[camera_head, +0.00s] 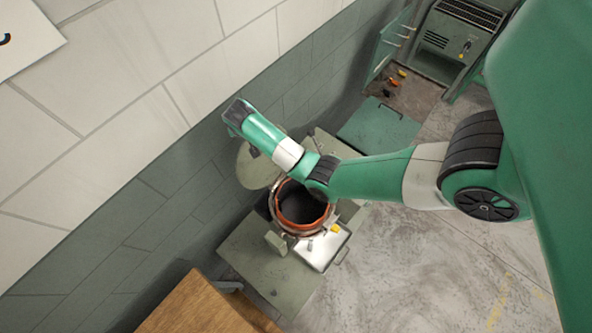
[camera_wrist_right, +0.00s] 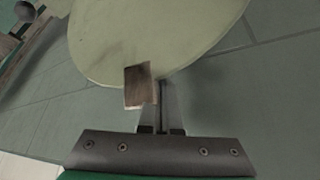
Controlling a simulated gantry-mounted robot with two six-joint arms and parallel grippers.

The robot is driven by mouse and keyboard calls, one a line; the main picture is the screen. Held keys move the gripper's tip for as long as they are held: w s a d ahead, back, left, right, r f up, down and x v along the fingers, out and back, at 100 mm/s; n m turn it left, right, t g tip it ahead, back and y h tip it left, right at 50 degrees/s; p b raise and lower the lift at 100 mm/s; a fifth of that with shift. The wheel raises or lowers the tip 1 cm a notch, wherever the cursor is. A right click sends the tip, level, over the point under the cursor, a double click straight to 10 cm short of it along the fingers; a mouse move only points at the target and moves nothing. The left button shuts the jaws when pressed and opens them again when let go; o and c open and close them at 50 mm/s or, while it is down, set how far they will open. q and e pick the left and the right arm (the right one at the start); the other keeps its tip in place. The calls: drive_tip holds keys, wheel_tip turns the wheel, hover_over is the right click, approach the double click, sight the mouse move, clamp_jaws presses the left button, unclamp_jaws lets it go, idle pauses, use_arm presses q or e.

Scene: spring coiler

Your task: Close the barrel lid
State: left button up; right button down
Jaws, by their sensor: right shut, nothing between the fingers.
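The barrel (camera_head: 325,224) stands open in the head view, with an orange rim around its dark inside. Its round pale green lid (camera_head: 252,176) stands tilted open on the wall side of the opening, partly covered by my right arm. My right arm reaches in from the right over the barrel, and its gripper is hidden in the head view. In the right wrist view the lid (camera_wrist_right: 150,35) fills the upper middle, with a brown tab (camera_wrist_right: 138,88) at its lower edge. My right gripper (camera_wrist_right: 160,88) is shut and empty beside this tab; I cannot tell whether they touch. My left gripper is out of view.
A tiled wall (camera_head: 130,110) runs close behind the lid. A silver tray-like part (camera_head: 322,250) with a yellow piece lies beside the barrel on a green base (camera_head: 260,262). A wooden top (camera_head: 195,308) is at the bottom. Open floor (camera_head: 420,270) lies to the right.

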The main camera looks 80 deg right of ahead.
drive_tip(key=shift+f, duration=0.35)
drive_tip(key=shift+s+a+r, duration=0.15)
drive_tip(key=shift+s+a, duration=0.2)
drive_tip(key=shift+s, duration=0.15)
drive_tip(key=shift+s+a+r, duration=0.15)
drive_tip(key=shift+s+a, duration=0.15)
drive_tip(key=shift+s, duration=0.2)
drive_tip(key=shift+s+a+r, duration=0.2)
drive_tip(key=shift+s+a, duration=0.25)
drive_tip(key=shift+s, duration=0.2)
drive_tip(key=shift+s+a+r, duration=0.25)
drive_tip(key=shift+s+a, duration=0.15)
drive_tip(key=shift+s, duration=0.3)
drive_tip(key=shift+s+a+r, duration=0.2)
drive_tip(key=shift+s+a, duration=0.25)
drive_tip(key=shift+s, duration=0.2)
drive_tip(key=s, duration=0.1)
drive_tip(key=s+a, duration=0.2)
drive_tip(key=s, duration=0.1)
drive_tip(key=shift+a+r, duration=0.25)
drive_tip(key=shift+r, duration=0.1)
